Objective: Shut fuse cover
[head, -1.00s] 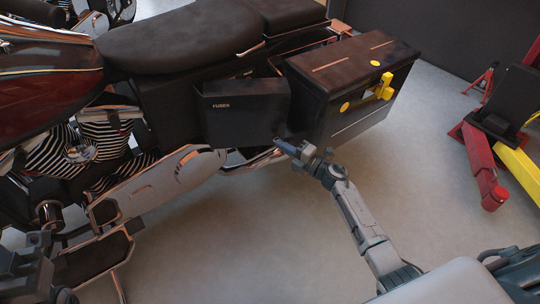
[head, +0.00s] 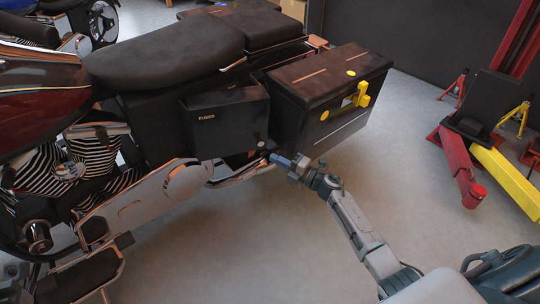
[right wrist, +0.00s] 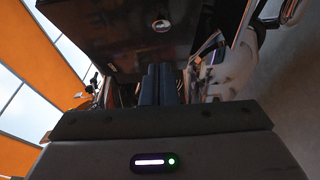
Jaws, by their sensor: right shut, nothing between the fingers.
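The fuse cover (head: 228,125) is a black panel with a pale "FUSES" label on the motorcycle's side, below the seat. It stands out from the bodywork; I cannot tell how wide any gap behind it is. A small round silver knob (head: 262,143) is at its lower right. In the right wrist view the cover (right wrist: 135,42) fills the upper middle, beyond the fingers. My right gripper (head: 281,160) is shut and empty, just below and right of the cover's lower right corner; contact is unclear.
A black side case (head: 318,110) with a yellow latch (head: 358,97) sits right of the cover, close to my right gripper. A chrome exhaust (head: 240,173) runs below. Red and yellow lift parts (head: 460,170) stand at right. The floor between is clear.

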